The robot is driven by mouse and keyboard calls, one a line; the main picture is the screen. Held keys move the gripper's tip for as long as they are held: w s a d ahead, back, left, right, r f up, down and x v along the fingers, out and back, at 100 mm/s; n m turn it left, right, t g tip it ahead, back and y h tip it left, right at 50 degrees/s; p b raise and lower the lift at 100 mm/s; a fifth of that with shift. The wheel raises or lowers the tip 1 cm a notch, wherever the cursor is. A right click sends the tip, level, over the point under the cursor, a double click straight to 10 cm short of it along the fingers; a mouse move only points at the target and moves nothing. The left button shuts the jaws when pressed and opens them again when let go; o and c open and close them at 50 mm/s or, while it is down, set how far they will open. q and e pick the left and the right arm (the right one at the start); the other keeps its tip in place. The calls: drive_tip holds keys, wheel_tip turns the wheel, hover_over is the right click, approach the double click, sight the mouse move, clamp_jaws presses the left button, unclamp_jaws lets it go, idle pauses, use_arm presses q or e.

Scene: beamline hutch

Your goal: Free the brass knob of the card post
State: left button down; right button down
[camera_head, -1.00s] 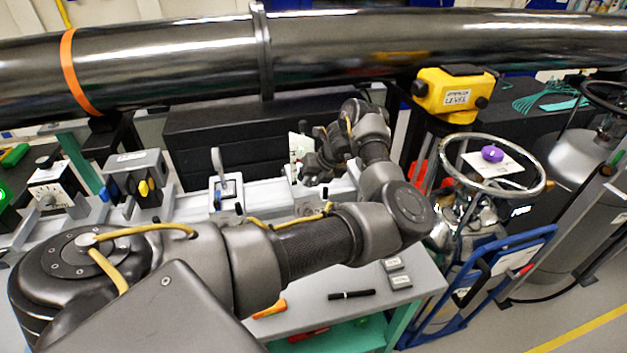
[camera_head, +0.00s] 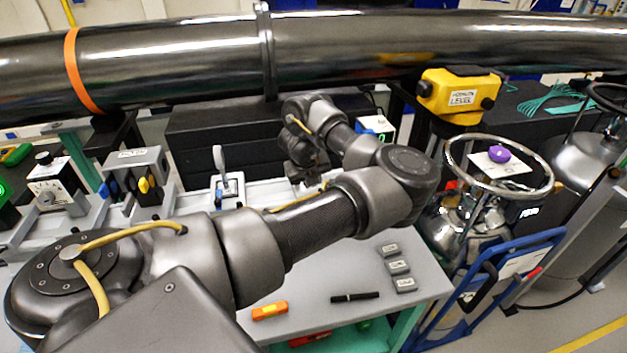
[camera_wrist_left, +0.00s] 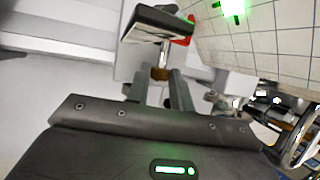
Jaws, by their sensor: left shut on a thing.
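My left arm reaches across the bench in the head view, and its gripper (camera_head: 303,182) is low over the pale rail, with the fingertips mostly hidden. In the left wrist view the left gripper (camera_wrist_left: 160,88) is shut on the brass knob (camera_wrist_left: 160,73), a small brownish piece between the two fingers. A short post rises from the knob to a black block (camera_wrist_left: 158,23) with a pale face. A white gridded card (camera_wrist_left: 265,45) with a bright green spot stands at the upper right. In the head view my arm hides the card post. My right gripper is not in view.
A dark beam pipe (camera_head: 350,50) crosses above the bench. A yellow level (camera_head: 459,95) stands to the right of my arm. A lever mount (camera_head: 226,185) sits on the rail to the left. Labelled grey blocks (camera_head: 398,267) and a black pen (camera_head: 355,297) lie in front.

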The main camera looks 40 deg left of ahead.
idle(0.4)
use_arm(q)
drive_tip(key=c, duration=1.5)
unclamp_jaws()
drive_tip(key=shift+s+r, duration=0.15)
drive_tip(key=shift+r, duration=0.2)
drive_tip(key=b+v, duration=0.1)
drive_tip(key=v, duration=0.9)
drive_tip(key=shift+s, duration=0.25)
drive_tip(key=shift+a+f, duration=0.1)
